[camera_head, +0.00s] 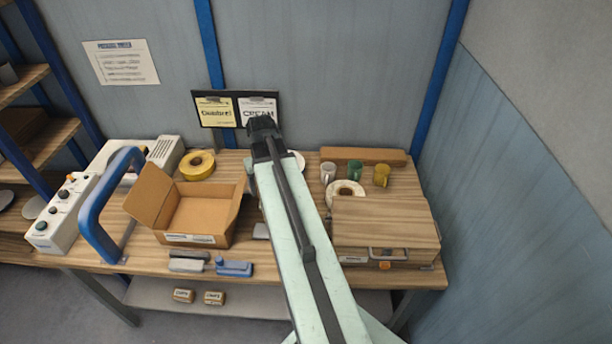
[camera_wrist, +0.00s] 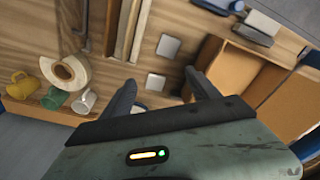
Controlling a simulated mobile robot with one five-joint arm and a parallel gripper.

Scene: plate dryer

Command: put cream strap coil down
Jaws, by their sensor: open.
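The cream strap coil (camera_head: 345,189) lies on the workbench right of my arm, in front of the mugs and behind the wooden-topped case; it also shows at the left of the wrist view (camera_wrist: 66,73). My gripper (camera_head: 263,129) is raised above the back of the bench, in front of the sign board. In the wrist view its two fingers (camera_wrist: 160,88) are spread wide with nothing between them. The coil is well to the left of the fingers there and apart from them. A yellow strap coil (camera_head: 197,165) lies behind the open carton.
The open cardboard box (camera_head: 195,214) stands left of my arm, beside a blue handle frame (camera_head: 93,207). Several mugs (camera_head: 355,171) stand behind the cream coil. The wooden-topped case (camera_head: 385,222) fills the right front. Small pale squares (camera_wrist: 168,46) lie on the bench below the gripper.

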